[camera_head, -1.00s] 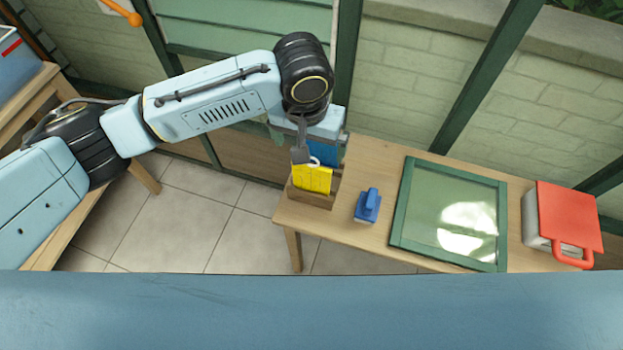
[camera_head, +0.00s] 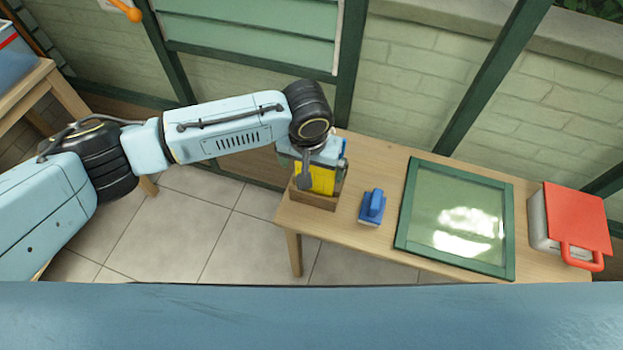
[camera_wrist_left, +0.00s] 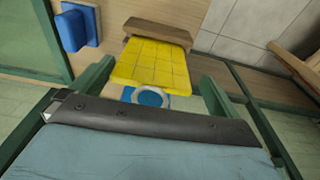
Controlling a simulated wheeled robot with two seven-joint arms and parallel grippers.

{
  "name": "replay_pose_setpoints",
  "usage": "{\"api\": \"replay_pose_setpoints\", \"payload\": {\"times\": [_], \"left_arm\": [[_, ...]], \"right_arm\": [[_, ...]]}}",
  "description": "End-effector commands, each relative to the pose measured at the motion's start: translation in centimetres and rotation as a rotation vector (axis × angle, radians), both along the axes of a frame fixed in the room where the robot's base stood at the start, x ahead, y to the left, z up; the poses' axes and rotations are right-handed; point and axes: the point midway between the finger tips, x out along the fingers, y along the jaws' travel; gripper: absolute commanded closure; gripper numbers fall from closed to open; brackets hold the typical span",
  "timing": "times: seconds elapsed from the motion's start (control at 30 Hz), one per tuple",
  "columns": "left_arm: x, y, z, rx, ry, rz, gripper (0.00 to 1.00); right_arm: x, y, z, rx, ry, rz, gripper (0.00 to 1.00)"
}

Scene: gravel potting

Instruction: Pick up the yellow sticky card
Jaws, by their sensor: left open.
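The yellow sticky card (camera_head: 321,181) stands upright in a small wooden holder (camera_head: 314,201) at the left end of the table. In the left wrist view the card (camera_wrist_left: 152,62) shows a grid of lines, with the wooden holder (camera_wrist_left: 158,34) beyond it. A blue piece with a white ring (camera_wrist_left: 150,96) shows at the card's near edge. My left gripper (camera_head: 322,171) is over the card and partly hides it. In the left wrist view its green fingers (camera_wrist_left: 156,74) are spread on both sides of the card, apart from it. My right gripper is not seen.
On the wooden table (camera_head: 376,160), a blue handled tool (camera_head: 372,207) lies right of the holder. Farther right are a green-framed glass panel (camera_head: 405,218) and a white box with a red lid (camera_head: 573,217). Green window posts and a brick wall stand close behind.

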Motion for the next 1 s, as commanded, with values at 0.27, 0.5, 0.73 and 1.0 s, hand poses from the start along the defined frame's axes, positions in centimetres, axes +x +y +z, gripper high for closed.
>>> {"api": "replay_pose_setpoints", "payload": {"times": [0.27,0.5,0.73,1.0], "left_arm": [[0.00,-0.04,-0.88,0.000,0.000,-0.001,0.10],[0.00,-0.03,-0.87,0.000,0.000,-0.001,0.42],[0.01,-0.03,-0.85,-0.001,0.000,-0.001,0.51],[0.00,-0.03,-0.29,-0.001,0.000,0.000,0.51]], "right_arm": [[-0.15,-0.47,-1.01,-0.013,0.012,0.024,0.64],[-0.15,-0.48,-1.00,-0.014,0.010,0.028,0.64],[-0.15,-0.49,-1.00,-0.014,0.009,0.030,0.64],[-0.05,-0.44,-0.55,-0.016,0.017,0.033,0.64]]}}
